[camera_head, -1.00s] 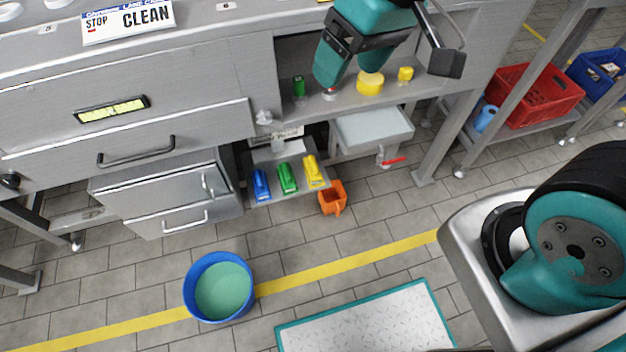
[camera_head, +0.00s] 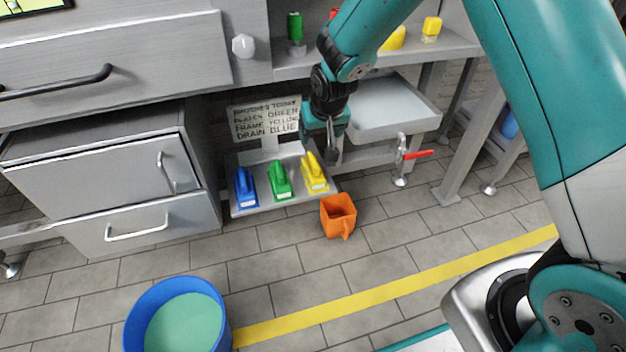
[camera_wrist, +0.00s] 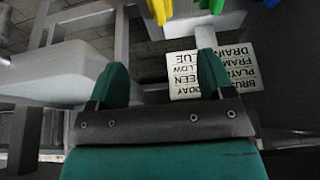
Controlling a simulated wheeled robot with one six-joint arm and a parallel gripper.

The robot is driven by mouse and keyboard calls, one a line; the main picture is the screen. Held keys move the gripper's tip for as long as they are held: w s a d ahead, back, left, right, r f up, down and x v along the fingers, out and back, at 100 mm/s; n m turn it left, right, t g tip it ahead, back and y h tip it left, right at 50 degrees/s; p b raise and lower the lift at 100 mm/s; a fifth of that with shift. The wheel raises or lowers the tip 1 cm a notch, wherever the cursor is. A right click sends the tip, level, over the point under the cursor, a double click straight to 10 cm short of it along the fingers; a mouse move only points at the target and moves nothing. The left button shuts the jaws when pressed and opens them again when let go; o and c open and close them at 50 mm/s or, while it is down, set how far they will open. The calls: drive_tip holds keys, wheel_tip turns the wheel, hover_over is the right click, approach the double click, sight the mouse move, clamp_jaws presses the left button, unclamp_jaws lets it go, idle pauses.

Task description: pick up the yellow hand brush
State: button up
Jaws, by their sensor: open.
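The yellow hand brush (camera_head: 315,174) lies on a low grey shelf (camera_head: 262,204), at the right end of a row of brushes. The green brush (camera_head: 281,181) is beside it and the blue brush (camera_head: 245,187) is at the left end. My gripper (camera_head: 327,146) is just above and behind the yellow brush in the head view, apart from it. In the wrist view my gripper (camera_wrist: 162,64) has its two fingers spread with nothing between them. Part of the yellow brush (camera_wrist: 160,9) shows at the top edge there, beyond the fingers.
A sign (camera_head: 264,120) listing brush colours stands behind the shelf. A pale sink-like basin (camera_head: 390,112) with a red-handled valve (camera_head: 417,154) is to the right. An orange scoop-like container (camera_head: 338,216) and a blue bucket (camera_head: 135,318) stand on the floor.

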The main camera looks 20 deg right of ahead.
sight(312, 156)
drive_tip(key=b+x, duration=0.6)
drive_tip(key=x, duration=0.6)
drive_tip(key=shift+w+a+f, duration=0.1)
drive_tip(key=shift+w+f, duration=0.1)
drive_tip(key=shift+f, duration=0.15)
drive_tip(key=b+x, duration=0.5)
drive_tip(key=shift+d+f, duration=0.1)
drive_tip(key=shift+d, duration=0.1)
drive_tip(key=c, duration=1.1)
drive_tip(key=shift+r, duration=0.25)
drive_tip(key=shift+r+p, duration=0.45)
drive_tip(key=shift+p, duration=0.2)
wheel_tip(312, 156, up, 3)
drive_tip(key=p, duration=0.2)
drive_tip(key=shift+w+r+p, duration=0.1)
drive_tip(key=shift+p, duration=0.25)
drive_tip(key=s+p, duration=0.2)
drive_tip(key=s, duration=0.4)
drive_tip(key=s+p, duration=0.2)
drive_tip(key=s, duration=0.4)
drive_tip(key=s+p, duration=0.1)
drive_tip(key=s, duration=0.5)
drive_tip(key=shift+f+p, duration=0.4)
